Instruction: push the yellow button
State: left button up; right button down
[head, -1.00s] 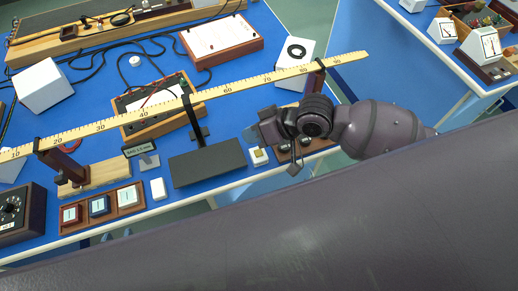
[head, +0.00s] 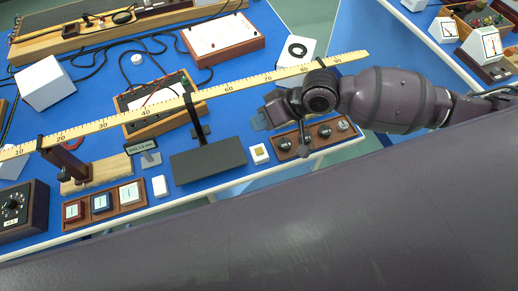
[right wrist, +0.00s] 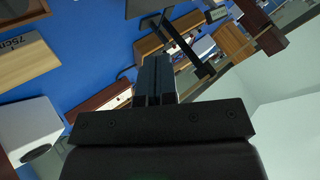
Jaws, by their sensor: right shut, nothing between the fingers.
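The yellow button (head: 259,151) is a small yellowish square on top of a white block near the front edge of the blue bench, right of the dark grey plate. My right gripper (head: 260,122) is shut and empty. In the head view it shows just above the button, apart from it, below the ruler. In the right wrist view the shut fingers (right wrist: 153,78) point away over the bench. I cannot make out the button there. My left gripper is not in view.
A long ruler (head: 240,84) crosses the bench behind the gripper. A dark grey plate (head: 208,160) stands left of the button, and a wooden tray with knobs (head: 316,139) stands right. A tray with several coloured buttons (head: 103,204) is further left.

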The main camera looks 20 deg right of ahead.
jog(key=b, duration=0.6)
send_over(260, 149)
notch_tip(260, 149, down, 6)
jog(key=shift+f, duration=1.3)
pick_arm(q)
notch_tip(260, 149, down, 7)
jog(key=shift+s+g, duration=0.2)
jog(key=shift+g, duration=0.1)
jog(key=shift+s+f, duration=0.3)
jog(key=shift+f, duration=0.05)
pick_arm(e)
jog(key=shift+f, duration=0.2)
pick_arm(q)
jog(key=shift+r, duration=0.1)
pick_arm(e)
jog(key=shift+f, duration=0.2)
